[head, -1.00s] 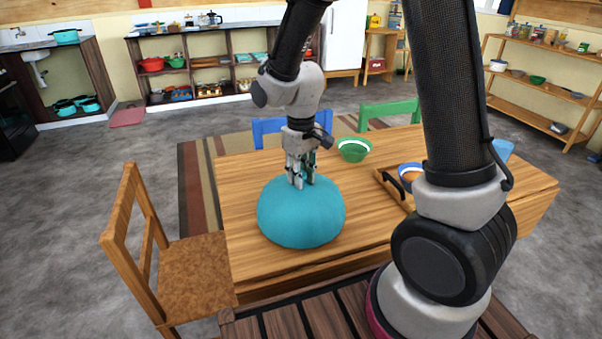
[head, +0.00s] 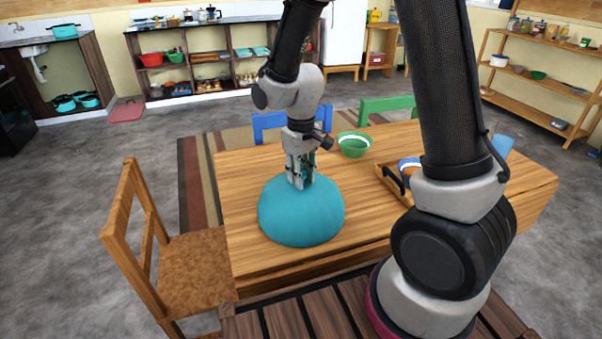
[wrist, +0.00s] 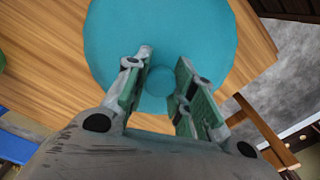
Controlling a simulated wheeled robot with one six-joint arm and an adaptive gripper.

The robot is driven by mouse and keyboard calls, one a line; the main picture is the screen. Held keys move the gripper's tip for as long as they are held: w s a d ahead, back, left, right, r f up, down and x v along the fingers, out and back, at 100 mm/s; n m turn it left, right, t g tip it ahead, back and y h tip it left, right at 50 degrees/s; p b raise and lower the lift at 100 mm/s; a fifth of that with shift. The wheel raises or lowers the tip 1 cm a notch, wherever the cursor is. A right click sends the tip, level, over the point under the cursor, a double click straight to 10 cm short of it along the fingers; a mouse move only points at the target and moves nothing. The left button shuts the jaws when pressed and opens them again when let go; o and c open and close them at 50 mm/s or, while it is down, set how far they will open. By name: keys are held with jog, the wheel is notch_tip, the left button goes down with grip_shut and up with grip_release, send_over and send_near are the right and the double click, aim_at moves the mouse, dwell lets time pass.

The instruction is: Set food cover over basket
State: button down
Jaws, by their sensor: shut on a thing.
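The food cover (head: 300,218) is a teal dome on the left part of the wooden table in the head view. It fills much of the wrist view (wrist: 205,45). My gripper (head: 301,182) points down at the top of the dome and is shut on its knob, which is mostly hidden by the fingers in the head view. In the wrist view the fingers of my gripper (wrist: 162,85) stand on both sides of the round knob. I see no basket; anything under the dome is hidden. I cannot tell whether the rim touches the table.
A green bowl (head: 354,144) stands behind the cover, to its right. A wooden tray (head: 388,178) with a blue-rimmed bowl (head: 409,166) is partly behind my arm, near a blue cup (head: 502,145). A wooden chair (head: 150,240) stands left of the table (head: 240,190).

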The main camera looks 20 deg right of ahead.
jog(key=shift+f, duration=0.1)
jog(key=c, duration=1.1)
grip_release()
notch_tip(320, 180, up, 12)
